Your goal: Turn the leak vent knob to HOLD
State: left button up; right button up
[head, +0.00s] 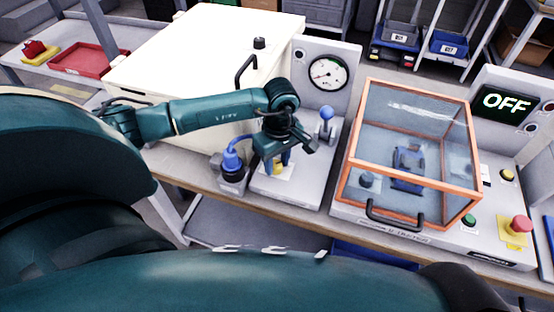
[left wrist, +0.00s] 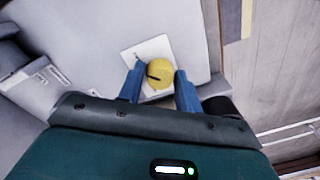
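The yellow knob (left wrist: 160,73), with a black pointer mark toward its left side in the left wrist view, sits on a white label plate (left wrist: 130,58). In the head view the plate (head: 275,178) shows on the grey panel, with the knob mostly hidden by my gripper. The label's lettering is too small to read. My left gripper (left wrist: 160,72) points down over the knob, its blue fingers on either side with small gaps visible. It also shows in the head view (head: 276,166). My right gripper is not in view.
A blue-handled valve (head: 326,118) and a round gauge (head: 328,73) stand right of my left gripper. A blue hose fitting (head: 233,163) is close on its left. An orange-framed clear box (head: 347,140) stands farther right, near a screen (head: 506,104) reading OFF.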

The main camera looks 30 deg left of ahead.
pick_arm(q)
jog(key=c, duration=0.6)
jog(key=shift+o, duration=0.2)
